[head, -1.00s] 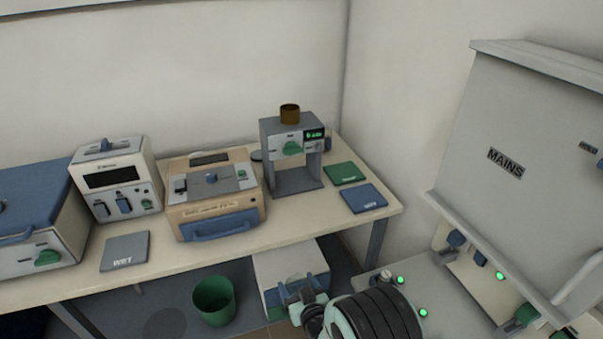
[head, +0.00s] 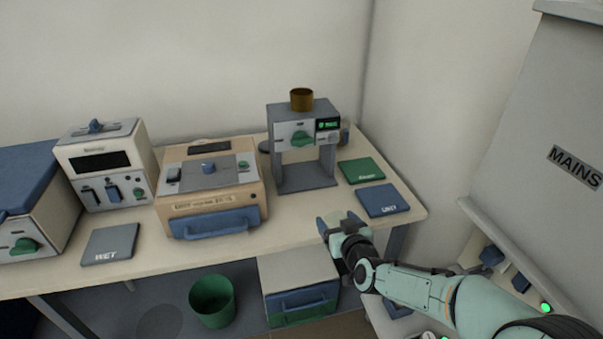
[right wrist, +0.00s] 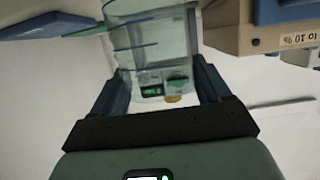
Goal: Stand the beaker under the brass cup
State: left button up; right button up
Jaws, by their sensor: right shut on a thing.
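The brass cup (head: 302,100) sits on top of a grey stand (head: 305,181) with an open space below, a green knob and a lit display. My right gripper (head: 338,226) is shut on the clear beaker (head: 344,217), in front of and below the stand, by the table's front edge. In the right wrist view the see-through beaker (right wrist: 140,42) is between the two fingers. The stand's panel and the brass cup (right wrist: 172,98) show upside down beyond it. My left gripper is in neither view.
A tan furnace (head: 262,205) stands left of the stand. A green pad (head: 362,171) and a blue pad (head: 384,201) lie to its right. The table (head: 275,236) is clear in front of the stand. The MAINS cabinet (head: 540,140) is at the right.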

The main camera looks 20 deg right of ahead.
aim_at(304, 180)
jog(key=i+l, duration=0.15)
jog(key=i, duration=0.4)
jog(key=i+l, duration=0.1)
jog(key=i, duration=0.45)
jog(key=u, duration=0.05)
